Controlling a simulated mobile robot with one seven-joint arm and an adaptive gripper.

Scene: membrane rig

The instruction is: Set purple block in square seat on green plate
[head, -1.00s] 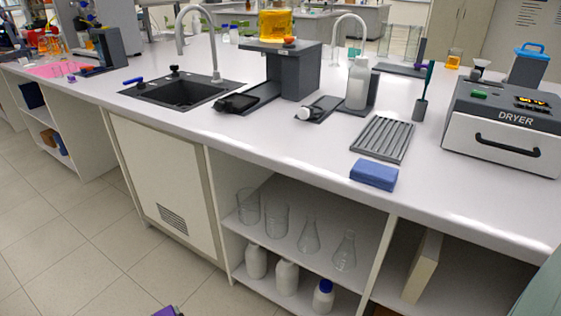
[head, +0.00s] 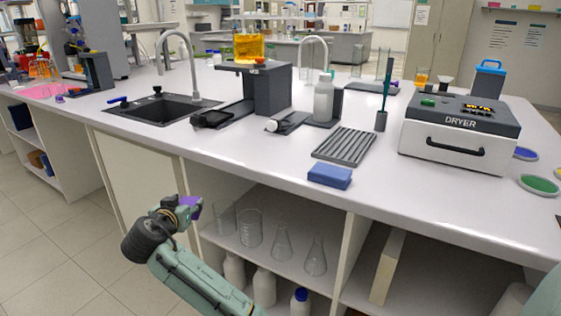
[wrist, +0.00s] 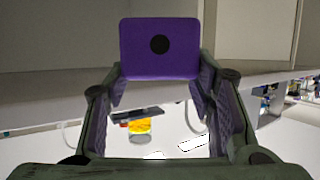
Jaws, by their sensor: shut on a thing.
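My gripper (head: 183,207) is at the lower left in the head view, in front of the bench's open shelves. It is shut on the purple block (head: 195,207), which is mostly hidden by the fingers there. In the wrist view the purple block (wrist: 141,61) shows a flat square face with a dark round spot, between the fingertips.
The dryer (head: 459,137) stands left of the green plate, with a blue plate (head: 525,154) behind. A blue sponge (head: 330,176) and grey ribbed rack (head: 344,146) lie near the front edge. Glassware (head: 250,228) stands on the shelf by my gripper. The bench front right of the sponge is clear.

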